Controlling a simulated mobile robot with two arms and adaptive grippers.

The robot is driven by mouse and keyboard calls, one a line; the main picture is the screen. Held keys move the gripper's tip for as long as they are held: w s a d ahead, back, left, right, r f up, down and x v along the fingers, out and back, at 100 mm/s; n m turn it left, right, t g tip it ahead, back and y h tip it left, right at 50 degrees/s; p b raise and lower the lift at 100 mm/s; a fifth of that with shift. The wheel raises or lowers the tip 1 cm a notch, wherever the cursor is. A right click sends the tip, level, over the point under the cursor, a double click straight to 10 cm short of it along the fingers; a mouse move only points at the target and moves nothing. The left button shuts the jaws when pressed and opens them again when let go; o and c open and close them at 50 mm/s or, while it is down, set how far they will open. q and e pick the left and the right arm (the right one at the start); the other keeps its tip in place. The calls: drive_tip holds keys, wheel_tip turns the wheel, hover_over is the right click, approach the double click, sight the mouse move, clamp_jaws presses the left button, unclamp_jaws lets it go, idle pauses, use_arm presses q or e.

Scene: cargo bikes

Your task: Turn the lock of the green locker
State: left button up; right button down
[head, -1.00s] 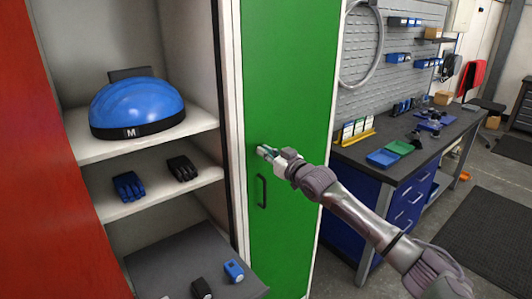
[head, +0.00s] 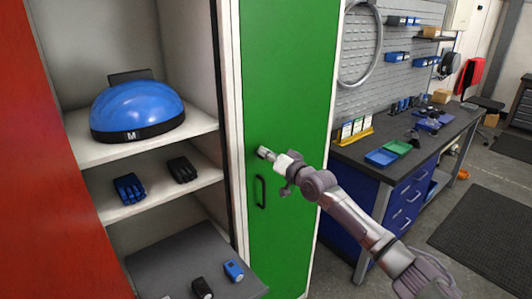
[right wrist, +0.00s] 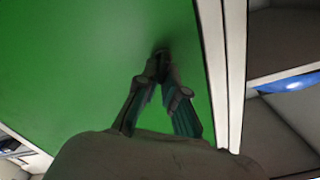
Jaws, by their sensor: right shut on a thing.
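The green locker (head: 285,75) stands shut in the middle of the head view. Its black handle (head: 259,192) is on the left side of the door. My right gripper (head: 264,153) is at the door just above the handle. In the right wrist view its fingertips (right wrist: 162,60) are closed together on a small dark lock (right wrist: 162,51) on the green door (right wrist: 90,60). The fingers hide most of the lock, so its angle cannot be told. My left gripper is in neither view.
An open locker with shelves is to the left, holding a blue helmet (head: 138,106) and gloves (head: 129,188). A red door (head: 45,180) stands at far left. A workbench (head: 365,151) with blue drawers is to the right. Floor between bench and mat (head: 485,235) is clear.

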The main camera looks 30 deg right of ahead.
drive_tip(key=m, duration=0.5)
drive_tip(key=shift+d+f+m+p, duration=0.15)
drive_tip(key=shift+d+m+p, duration=0.05)
drive_tip(key=shift+m+p, duration=0.2)
drive_tip(key=m, duration=0.1)
drive_tip(key=m+p, duration=0.1)
drive_tip(key=m, duration=0.2)
drive_tip(key=shift+f+m, duration=0.3)
drive_tip(key=shift+m, duration=0.4)
drive_tip(key=c, duration=1.3)
unclamp_jaws()
drive_tip(key=shift+d, duration=0.1)
drive_tip(key=s, duration=0.8)
drive_tip(key=s+d, duration=0.1)
drive_tip(key=s, duration=0.3)
